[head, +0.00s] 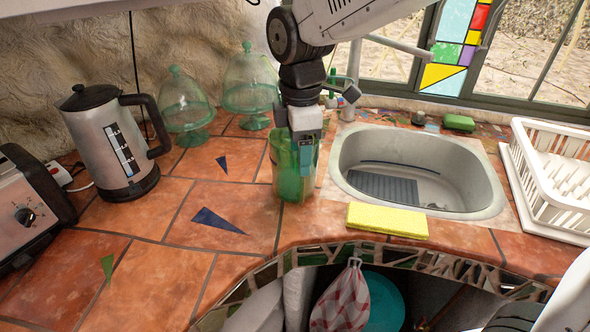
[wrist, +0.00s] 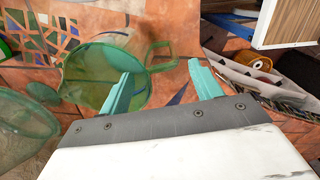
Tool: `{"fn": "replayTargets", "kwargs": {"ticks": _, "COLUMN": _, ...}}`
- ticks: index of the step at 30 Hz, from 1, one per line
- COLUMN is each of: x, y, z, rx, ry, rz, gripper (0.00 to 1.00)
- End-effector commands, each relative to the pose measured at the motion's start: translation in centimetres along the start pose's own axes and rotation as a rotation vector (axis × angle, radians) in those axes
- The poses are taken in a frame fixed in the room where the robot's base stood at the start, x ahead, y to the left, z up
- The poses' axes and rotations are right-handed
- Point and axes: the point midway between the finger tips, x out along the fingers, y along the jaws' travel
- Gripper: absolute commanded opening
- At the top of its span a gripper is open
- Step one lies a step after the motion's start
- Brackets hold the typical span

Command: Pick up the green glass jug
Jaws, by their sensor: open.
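The green glass jug (head: 288,183) stands upright on the terracotta tiles, left of the sink. In the wrist view I look down into its round mouth (wrist: 88,88), with its handle (wrist: 161,48) pointing right. My gripper (head: 306,150) points down at the top of the jug and partly covers it in the head view. In the wrist view its teal fingers are apart (wrist: 162,85). One finger overlaps the jug's mouth and the other is to the right, past the handle side. Nothing is gripped. I cannot tell whether a finger touches the glass.
Two green glass domed stands (head: 186,108) (head: 250,85) stand behind left. A steel kettle (head: 105,140) and a toaster (head: 25,210) are farther left. The sink (head: 420,180), yellow sponge (head: 387,220) and white dish rack (head: 555,180) are right. Tiles left of the jug are clear.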

Motion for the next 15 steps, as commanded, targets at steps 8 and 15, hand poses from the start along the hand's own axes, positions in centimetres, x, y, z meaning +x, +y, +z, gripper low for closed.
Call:
{"fn": "replayTargets", "kwargs": {"ticks": 8, "x": 3.9, "y": -0.7, "z": 0.1, "rx": 0.003, "ry": -0.001, "rz": -0.003, "gripper": 0.64}}
{"fn": "replayTargets", "kwargs": {"ticks": 15, "x": 5.6, "y": -0.6, "z": 0.1, "rx": 0.004, "ry": 0.0, "rz": 0.0, "gripper": 0.64}}
